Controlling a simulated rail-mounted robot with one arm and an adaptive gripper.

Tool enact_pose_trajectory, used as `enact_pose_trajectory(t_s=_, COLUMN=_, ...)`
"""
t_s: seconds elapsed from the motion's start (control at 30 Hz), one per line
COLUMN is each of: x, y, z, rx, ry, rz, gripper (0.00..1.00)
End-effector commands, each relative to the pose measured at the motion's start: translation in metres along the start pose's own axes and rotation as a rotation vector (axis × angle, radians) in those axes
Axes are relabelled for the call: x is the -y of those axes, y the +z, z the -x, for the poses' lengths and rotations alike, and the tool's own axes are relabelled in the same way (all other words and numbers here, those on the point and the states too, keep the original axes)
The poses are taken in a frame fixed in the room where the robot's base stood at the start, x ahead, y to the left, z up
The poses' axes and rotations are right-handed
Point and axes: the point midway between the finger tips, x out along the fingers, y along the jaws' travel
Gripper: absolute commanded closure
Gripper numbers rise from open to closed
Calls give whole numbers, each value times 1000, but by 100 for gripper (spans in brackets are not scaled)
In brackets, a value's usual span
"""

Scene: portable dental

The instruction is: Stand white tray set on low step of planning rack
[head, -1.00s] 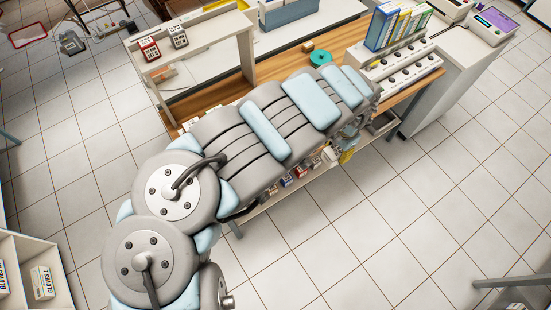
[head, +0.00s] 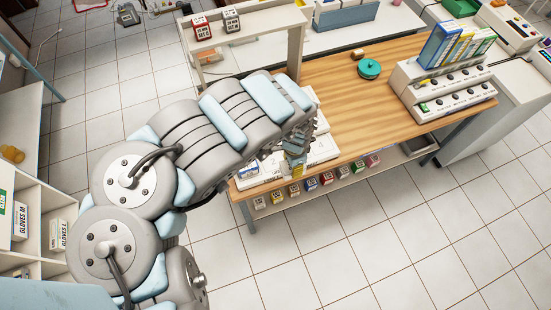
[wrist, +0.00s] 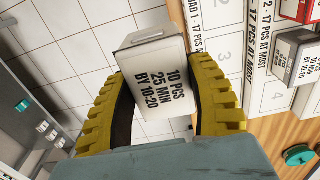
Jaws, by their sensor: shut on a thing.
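The white tray set (wrist: 160,80) is a pale box printed "10 PCS 25 MIN BY 10-20". In the wrist view it sits between the yellow ribbed fingers of my gripper (wrist: 165,105), which is shut on it. The white planning rack (wrist: 228,50), with printed numbers and load lettering, is to the right of the held tray set, apart from it in the picture. In the head view my gripper (head: 296,158) is over the near edge of the wooden table, by the rack (head: 322,150). My arm hides part of the rack, and the tray set is not clear there.
A grey box (wrist: 297,55) and a red box (wrist: 300,10) stand on the rack. Several small boxes (head: 312,184) line the shelf below the table. The table's middle (head: 350,105) is clear.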

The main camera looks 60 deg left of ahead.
Motion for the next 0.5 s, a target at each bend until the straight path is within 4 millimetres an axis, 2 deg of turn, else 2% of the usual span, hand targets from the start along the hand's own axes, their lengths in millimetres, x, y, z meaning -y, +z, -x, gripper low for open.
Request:
enact_pose_trajectory(t_s=0.03, x=8, y=2, z=-10, rx=-3, ry=-1, rz=3, gripper=84)
enact_pose_trajectory(t_s=0.1, x=18, y=3, z=-14, rx=-6, ry=-2, rz=3, gripper=84)
enact_pose_trajectory(t_s=0.33, x=47, y=10, z=-25, rx=-7, ry=-5, rz=4, gripper=84)
enact_pose_trajectory(t_s=0.5, x=58, y=12, z=-31, rx=-6, ry=-1, rz=0, gripper=84)
